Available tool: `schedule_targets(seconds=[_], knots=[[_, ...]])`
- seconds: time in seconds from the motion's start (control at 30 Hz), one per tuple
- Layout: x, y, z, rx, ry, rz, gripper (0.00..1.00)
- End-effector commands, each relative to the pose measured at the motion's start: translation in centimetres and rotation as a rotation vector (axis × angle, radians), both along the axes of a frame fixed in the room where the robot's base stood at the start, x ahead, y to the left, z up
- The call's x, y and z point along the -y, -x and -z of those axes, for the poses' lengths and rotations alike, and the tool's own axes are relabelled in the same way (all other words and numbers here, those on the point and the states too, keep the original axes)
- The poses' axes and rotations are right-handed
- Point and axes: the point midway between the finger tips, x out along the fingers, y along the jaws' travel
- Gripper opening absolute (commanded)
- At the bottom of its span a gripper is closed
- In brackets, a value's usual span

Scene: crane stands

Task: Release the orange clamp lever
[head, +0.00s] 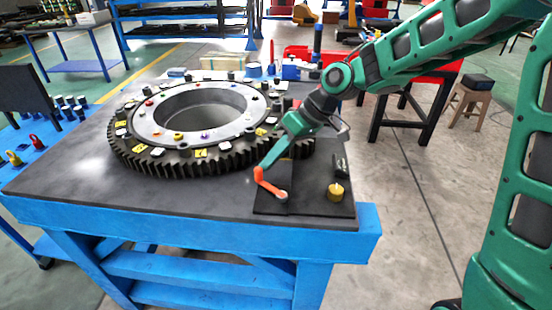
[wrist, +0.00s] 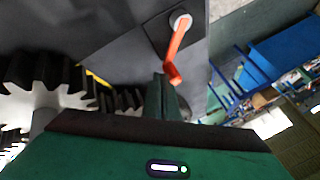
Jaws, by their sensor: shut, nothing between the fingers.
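The orange clamp lever (head: 268,184) sits on a dark plate (head: 310,205) at the right front corner of the table. Its pale pivot is at its lower right end, and a raised orange grip is at its upper left end. In the wrist view the lever (wrist: 177,48) runs from the pivot at the top down to the grip. My gripper (head: 266,165) is shut and empty, with its tip beside the lever's grip. In the wrist view the fingers (wrist: 163,95) end just left of the grip. I cannot tell whether they touch it.
A large dark gear ring (head: 165,160) with a pale inner ring fills the middle of the table. A brass knob (head: 336,191) and a small black block (head: 341,165) stand on the plate right of the lever. The table's front left surface (head: 70,175) is clear.

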Motion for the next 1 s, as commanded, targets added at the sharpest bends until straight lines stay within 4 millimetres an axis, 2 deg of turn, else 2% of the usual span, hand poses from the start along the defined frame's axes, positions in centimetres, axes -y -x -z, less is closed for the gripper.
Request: schedule_targets(seconds=[0.4,1.0], knots=[[-1.4,0.7,0.0,0.001,-0.001,0.0,0.0],[-1.6,0.8,0.0,0.0,-0.001,0.001,0.0]])
